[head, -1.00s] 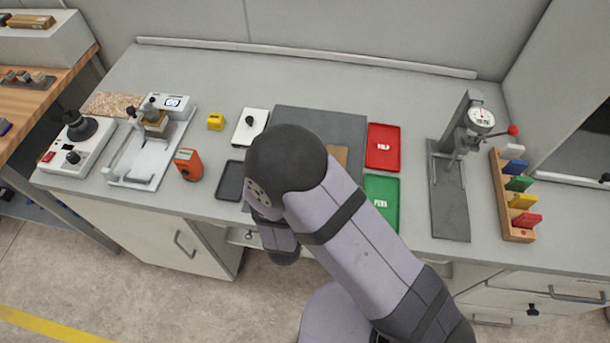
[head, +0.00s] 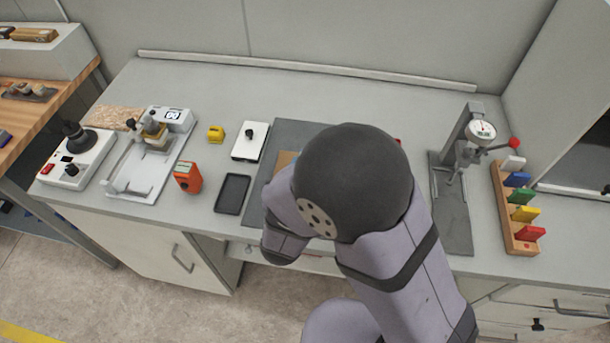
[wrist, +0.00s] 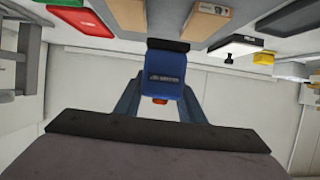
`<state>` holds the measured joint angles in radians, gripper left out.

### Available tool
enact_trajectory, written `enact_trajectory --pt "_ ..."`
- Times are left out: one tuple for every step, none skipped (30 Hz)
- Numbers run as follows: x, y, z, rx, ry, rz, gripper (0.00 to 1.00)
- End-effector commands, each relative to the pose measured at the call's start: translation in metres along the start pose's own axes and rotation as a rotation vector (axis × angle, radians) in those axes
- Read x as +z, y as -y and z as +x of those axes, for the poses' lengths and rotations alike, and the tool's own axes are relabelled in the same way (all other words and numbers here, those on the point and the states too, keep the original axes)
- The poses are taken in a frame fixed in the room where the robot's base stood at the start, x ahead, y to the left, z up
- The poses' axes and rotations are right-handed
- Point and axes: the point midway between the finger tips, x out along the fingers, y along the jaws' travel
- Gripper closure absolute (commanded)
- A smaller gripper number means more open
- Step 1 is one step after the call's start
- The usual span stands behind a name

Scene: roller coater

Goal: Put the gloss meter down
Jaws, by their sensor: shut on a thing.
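The gloss meter, a blue block with pale lettering and a small red part, is in the wrist view (wrist: 165,72). My gripper (wrist: 160,97) is shut on it, one finger at each side. The wrist view is upside down, with the bench along its top. The meter appears held above the bench; whether it touches anything beneath cannot be told. In the head view my arm hides the gripper and nearly all of the meter.
A dark grey mat (head: 292,130) lies mid-bench, partly behind my arm. Left of it are a black tray (head: 232,194), a white plate with a black knob (head: 250,141) and an orange device (head: 187,177). A dial gauge stand (head: 466,140) and a colored-card rack (head: 512,220) stand right.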

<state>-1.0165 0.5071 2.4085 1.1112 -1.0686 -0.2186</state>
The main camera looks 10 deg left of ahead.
Motion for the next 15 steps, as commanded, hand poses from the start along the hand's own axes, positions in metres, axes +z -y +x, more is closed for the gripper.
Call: enact_trajectory --pt "-0.0053 0.0004 -0.0018 -0.001 -0.003 0.002 1.0" --pt "-0.0072 0.0004 -0.0026 -0.001 -0.002 0.003 1.0" --pt "-0.0092 0.0005 -0.0035 -0.001 -0.002 0.003 1.0" --pt "-0.0105 0.0004 -0.0041 -0.001 -0.002 0.002 1.0" --pt "-0.0117 0.0004 -0.0046 -0.001 -0.002 0.001 1.0" --pt "-0.013 0.0004 -0.0051 -0.001 -0.002 0.001 1.0" --pt "-0.0138 0.0004 -0.0054 -0.001 -0.002 0.001 1.0" --pt "-0.0143 0.0003 -0.0057 -0.001 -0.002 0.001 1.0" --pt "-0.0146 0.0002 -0.0058 -0.001 -0.002 0.001 1.0" --pt "-0.0146 0.0001 -0.0058 -0.001 -0.002 0.001 1.0" --pt "-0.0142 -0.0002 -0.0055 0.0 -0.002 0.001 1.0" --pt "-0.013 -0.0009 -0.0046 0.002 -0.001 0.001 1.0" --pt "-0.0118 -0.0017 -0.0035 0.004 -0.001 0.002 1.0" --pt "-0.0101 -0.0028 -0.0021 0.007 -0.001 0.003 1.0" --pt "-0.0073 -0.0047 0.0003 0.011 -0.001 0.005 1.0"
